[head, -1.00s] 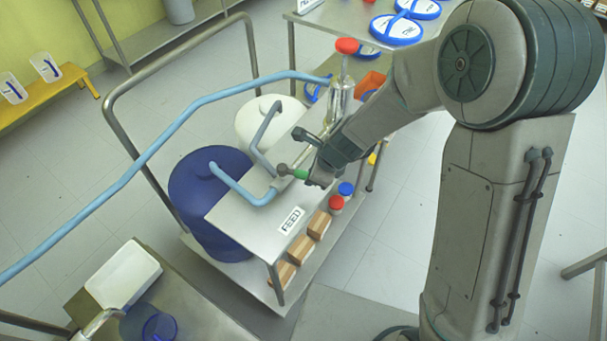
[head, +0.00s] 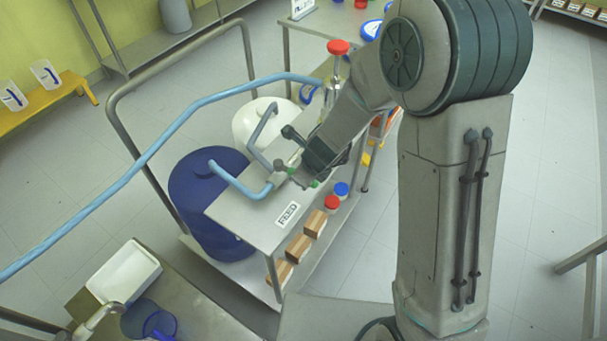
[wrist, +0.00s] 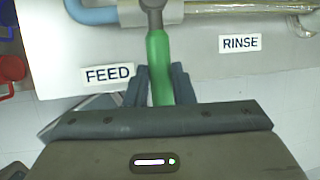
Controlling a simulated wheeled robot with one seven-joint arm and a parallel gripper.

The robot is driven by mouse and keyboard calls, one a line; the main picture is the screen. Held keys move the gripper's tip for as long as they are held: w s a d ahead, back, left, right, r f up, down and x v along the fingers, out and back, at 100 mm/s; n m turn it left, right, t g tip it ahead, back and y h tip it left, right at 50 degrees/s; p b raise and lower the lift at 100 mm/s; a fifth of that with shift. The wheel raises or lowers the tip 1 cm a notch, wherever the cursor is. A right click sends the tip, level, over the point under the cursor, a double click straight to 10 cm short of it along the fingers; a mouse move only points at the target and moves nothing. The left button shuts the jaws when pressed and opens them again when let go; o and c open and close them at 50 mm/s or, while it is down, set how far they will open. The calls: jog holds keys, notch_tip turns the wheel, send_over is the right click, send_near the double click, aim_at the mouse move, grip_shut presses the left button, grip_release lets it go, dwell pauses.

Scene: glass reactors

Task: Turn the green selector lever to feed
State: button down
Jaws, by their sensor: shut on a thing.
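The green selector lever (wrist: 158,68) shows in the wrist view, hanging from a grey metal pivot (wrist: 152,5) at the top. It points down the picture between the FEED label (wrist: 109,76) and the RINSE label (wrist: 239,43), closer to FEED. My gripper (wrist: 160,82) has one finger on each side of the lever and is shut on it. In the head view my gripper (head: 306,178) is at the cart top's right edge and hides most of the lever. The FEED label (head: 288,214) lies nearer the cart's front corner.
Light blue pipes (head: 235,183) run to the valve. A blue drum (head: 205,215) and a white drum (head: 262,118) stand behind the cart top. A red-capped glass vessel (head: 338,47) rises beyond my gripper. Brown boxes (head: 300,248) sit on the lower shelf.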

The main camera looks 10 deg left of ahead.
jog(key=c, duration=1.2)
grip_release()
jog(key=shift+s+a, duration=0.15)
jog(key=shift+c, duration=0.2)
jog(key=p+v, duration=0.7)
jog(key=v, duration=0.7)
jog(key=shift+p, duration=0.35)
jog(key=s+d+r+n+h, duration=0.1)
jog(key=s+d+r+n, duration=0.5)
jog(key=d+n, duration=0.3)
jog(key=s+d+r+n+h, duration=0.2)
jog(key=s+d+r+n, duration=0.4)
jog(key=n, duration=0.8)
notch_tip(320, 180, up, 3)
jog(key=d, duration=0.3)
jog(key=shift+s+g, duration=0.3)
jog(key=shift+s, duration=0.1)
